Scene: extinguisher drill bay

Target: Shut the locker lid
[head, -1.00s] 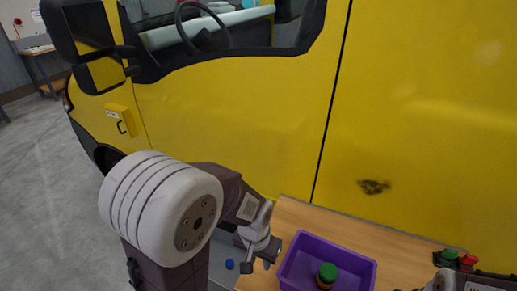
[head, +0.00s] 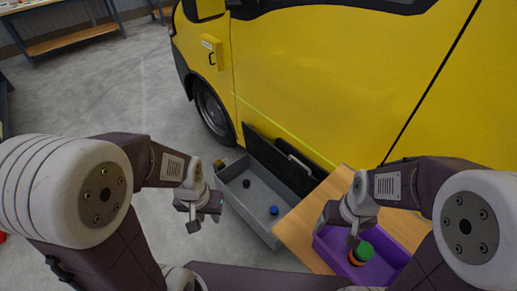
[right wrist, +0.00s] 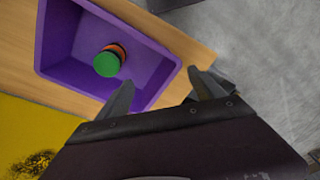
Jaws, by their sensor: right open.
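The grey locker (head: 236,203) stands open on the floor beside the yellow van. Its dark lid (head: 268,148) stands raised along the van side, with a pale-edged strip near its right end. A dark lump (head: 246,184) and a blue ball (head: 274,210) lie inside the locker. My left gripper (head: 195,215) hangs to the left of the locker, apart from the lid; its jaw gap is unclear. My right gripper (head: 340,226) is open and empty over the purple bin's left side; its fingers also show in the right wrist view (right wrist: 161,84).
The purple bin (head: 328,249) sits on a wooden table (head: 301,229) right of the locker and holds a green-topped object (head: 362,252). The yellow van (head: 330,90) closes off the back. Grey floor (head: 90,90) is clear at the left. A workbench (head: 70,40) stands far left.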

